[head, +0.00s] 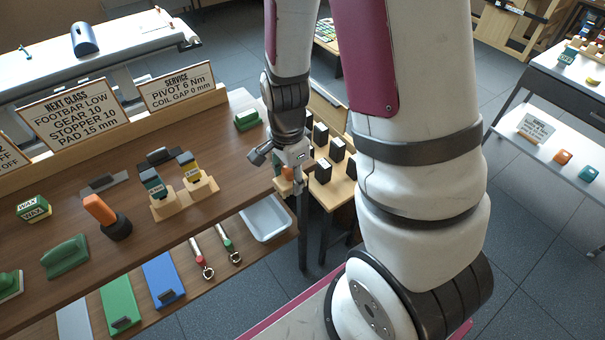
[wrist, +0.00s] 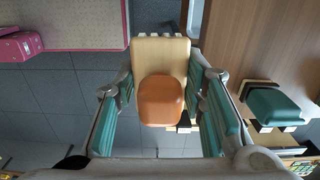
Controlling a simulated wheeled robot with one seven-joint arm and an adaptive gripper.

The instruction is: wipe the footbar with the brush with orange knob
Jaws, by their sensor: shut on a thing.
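My gripper (head: 290,165) is over the right end of the wooden bench, shut on the brush with orange knob (head: 288,174). In the wrist view the brush (wrist: 160,100) lies between the teal finger pads of my gripper (wrist: 161,88). Its orange knob faces the camera, its block is pale wood, and white bristle tufts show at its far edge. In the head view most of the brush is hidden by my gripper. I cannot pick out the footbar for certain in either view.
A lower shelf carries a white tray (head: 265,218). A small stand with black blocks (head: 337,150) is close right of my gripper. Grey floor lies beyond.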

